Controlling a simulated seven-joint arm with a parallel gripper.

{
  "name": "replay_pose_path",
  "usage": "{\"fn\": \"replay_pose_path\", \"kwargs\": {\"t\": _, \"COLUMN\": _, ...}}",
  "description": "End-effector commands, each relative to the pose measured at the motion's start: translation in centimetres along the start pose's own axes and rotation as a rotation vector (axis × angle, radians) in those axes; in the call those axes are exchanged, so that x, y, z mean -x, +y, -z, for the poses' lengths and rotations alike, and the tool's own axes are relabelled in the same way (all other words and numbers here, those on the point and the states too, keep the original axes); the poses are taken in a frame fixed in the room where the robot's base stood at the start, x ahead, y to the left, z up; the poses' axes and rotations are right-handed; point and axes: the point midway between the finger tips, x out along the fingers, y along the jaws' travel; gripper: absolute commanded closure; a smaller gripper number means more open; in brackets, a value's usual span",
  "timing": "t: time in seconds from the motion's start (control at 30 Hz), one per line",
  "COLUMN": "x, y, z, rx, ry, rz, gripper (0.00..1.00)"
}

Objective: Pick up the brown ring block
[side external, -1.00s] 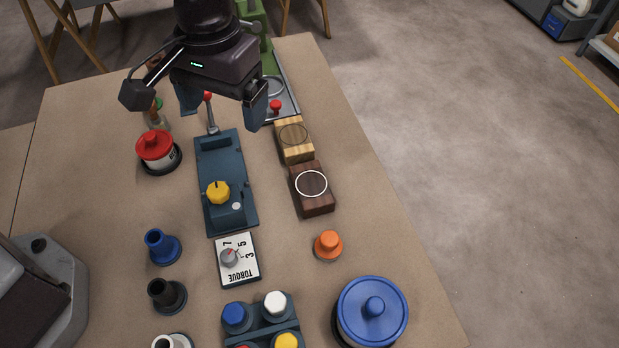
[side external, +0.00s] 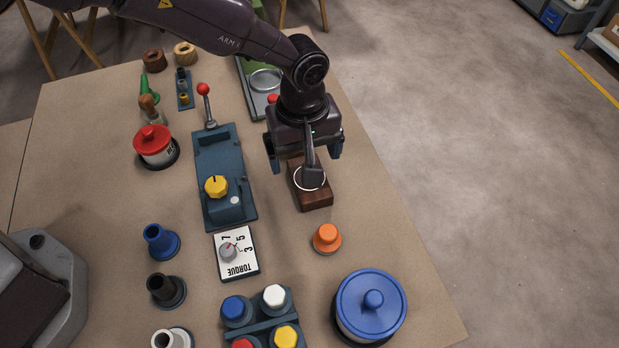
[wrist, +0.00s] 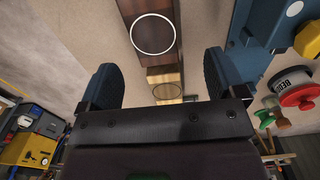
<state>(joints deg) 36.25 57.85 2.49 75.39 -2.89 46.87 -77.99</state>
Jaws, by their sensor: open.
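The dark brown block (side external: 316,196) with a white ring on its top lies on the table, right of the blue lever fixture. In the wrist view the brown block (wrist: 155,54) shows at the top, beyond the fingers. My gripper (side external: 305,158) is open and empty, pointing down over the far part of the brown block. Part of that block is hidden behind my wrist in the side view. A light wood block (wrist: 165,91) with a dark ring shows between my fingers in the wrist view; my gripper hides it in the side view. The height of my fingertips is hard to tell.
The blue lever fixture (side external: 220,160) with a yellow knob stands left of my gripper. An orange knob (side external: 327,238) and a blue-lidded round tin (side external: 352,308) are nearer the camera. The table's right edge is close; bare table lies right of the brown block.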

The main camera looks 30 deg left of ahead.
Motion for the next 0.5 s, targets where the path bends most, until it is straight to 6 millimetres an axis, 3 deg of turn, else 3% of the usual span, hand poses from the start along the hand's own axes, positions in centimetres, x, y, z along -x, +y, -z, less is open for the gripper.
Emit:
{"fn": "replay_pose_path", "kwargs": {"t": 0.27, "x": -2.4, "y": 0.2, "z": 0.1, "rx": 0.000, "ry": 0.000, "rz": 0.000, "gripper": 0.11}}
{"fn": "replay_pose_path", "kwargs": {"t": 0.5, "x": -5.9, "y": 0.7, "z": 0.2, "rx": 0.000, "ry": -0.001, "rz": 0.002, "gripper": 0.11}}
